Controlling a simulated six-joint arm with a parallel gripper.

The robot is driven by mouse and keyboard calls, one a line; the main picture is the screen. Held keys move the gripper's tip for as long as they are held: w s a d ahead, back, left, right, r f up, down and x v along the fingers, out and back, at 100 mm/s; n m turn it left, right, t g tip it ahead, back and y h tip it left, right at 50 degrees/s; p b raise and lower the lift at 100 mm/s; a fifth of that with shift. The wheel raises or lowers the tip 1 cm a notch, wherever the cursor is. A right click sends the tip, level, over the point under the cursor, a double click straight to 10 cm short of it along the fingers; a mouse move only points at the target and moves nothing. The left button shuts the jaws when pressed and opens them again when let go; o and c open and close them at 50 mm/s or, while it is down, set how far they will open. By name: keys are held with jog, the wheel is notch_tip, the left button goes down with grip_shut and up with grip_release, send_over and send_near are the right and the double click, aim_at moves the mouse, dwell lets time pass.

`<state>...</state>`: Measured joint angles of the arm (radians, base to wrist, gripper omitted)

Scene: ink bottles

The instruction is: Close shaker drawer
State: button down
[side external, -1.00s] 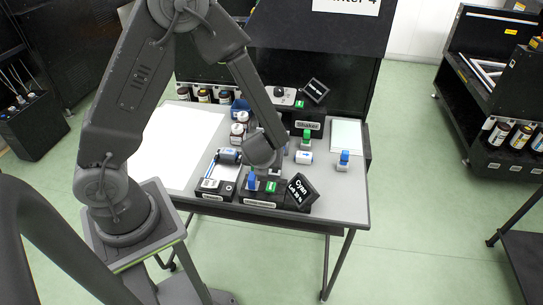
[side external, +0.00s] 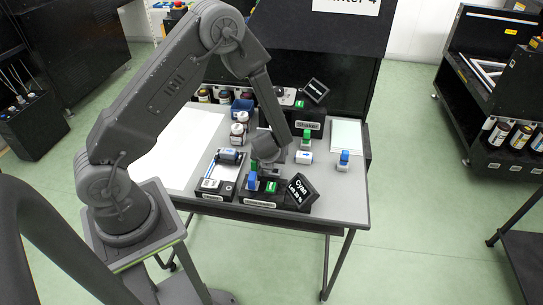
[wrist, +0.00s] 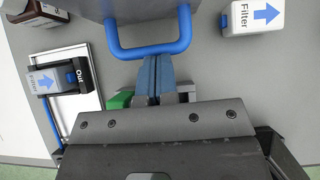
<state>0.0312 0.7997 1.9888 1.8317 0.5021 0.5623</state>
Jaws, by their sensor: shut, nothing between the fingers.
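The shaker (side external: 308,124) is a black box with a label at the back of the grey table. In the wrist view, a dark grey drawer front (wrist: 150,9) with a blue loop handle (wrist: 150,52) is at the top centre. My gripper (wrist: 159,62) is shut and empty, with its blue-grey fingertips right at the handle bar; I cannot tell whether they touch it. In the side view my gripper (side external: 267,162) is low over the table, in front of the shaker, and my arm hides much of the drawer area.
A filter box (wrist: 252,16) is right of the handle, and another (wrist: 45,83) lies in a tray on the left. A tilted Cyan display (side external: 300,191) is nearby.

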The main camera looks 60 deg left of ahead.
jog(key=w+a, duration=0.7)
jog(key=shift+w+a, duration=0.3)
jog(key=shift+w, duration=0.05)
